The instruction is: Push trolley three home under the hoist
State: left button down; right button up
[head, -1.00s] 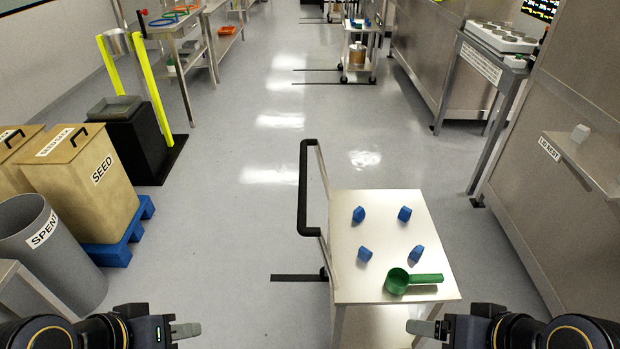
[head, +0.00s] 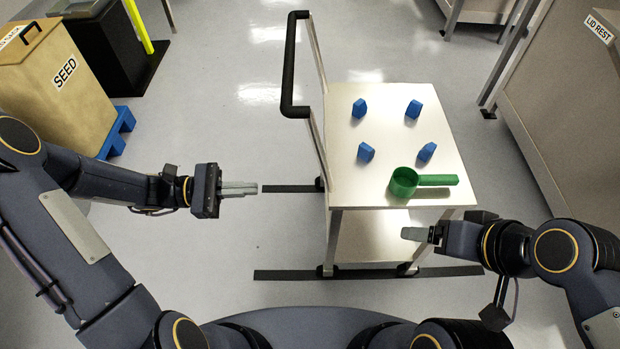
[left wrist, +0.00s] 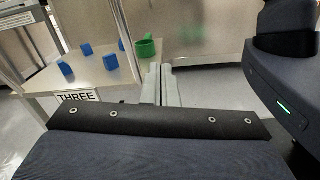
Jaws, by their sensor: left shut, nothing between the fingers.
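Trolley three (head: 340,180) stands ahead of me, with a pale flat top and a black upright handle (head: 289,70) on its left side. Its THREE label (left wrist: 78,98) shows in the left wrist view. Several blue blocks (head: 359,108) and a green scoop (head: 404,183) lie on top. My left gripper (head: 256,188) is shut and empty, left of the trolley and apart from it; its fingers also show in the left wrist view (left wrist: 161,84). My right gripper (head: 404,234) looks shut and empty by the trolley's near right corner; contact is unclear. No hoist is visible.
Black strips (head: 268,275) lie on the floor at and beside the trolley's wheels. A seed bin (head: 62,75) on a blue pallet (head: 122,128) stands at the left. Floor left of the handle is clear.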

pick_arm(q)
jog(key=w+f+n+t+h+b, duration=0.1)
jog(key=w+f+n+t+h, duration=0.1)
jog(key=w+f+n+t, duration=0.3)
jog(key=w+d+r+g+b, duration=0.1)
jog(key=d, duration=1.2)
jog(key=shift+w+d+r+m, duration=0.15)
jog(key=shift+w+r+m, duration=0.05)
jog(key=shift+r+m, duration=0.1)
pick_arm(e)
jog(key=f, duration=0.3)
jog(key=shift+w+d+f, duration=0.15)
jog(key=shift+w+f, duration=0.05)
jog(key=shift+w, duration=0.2)
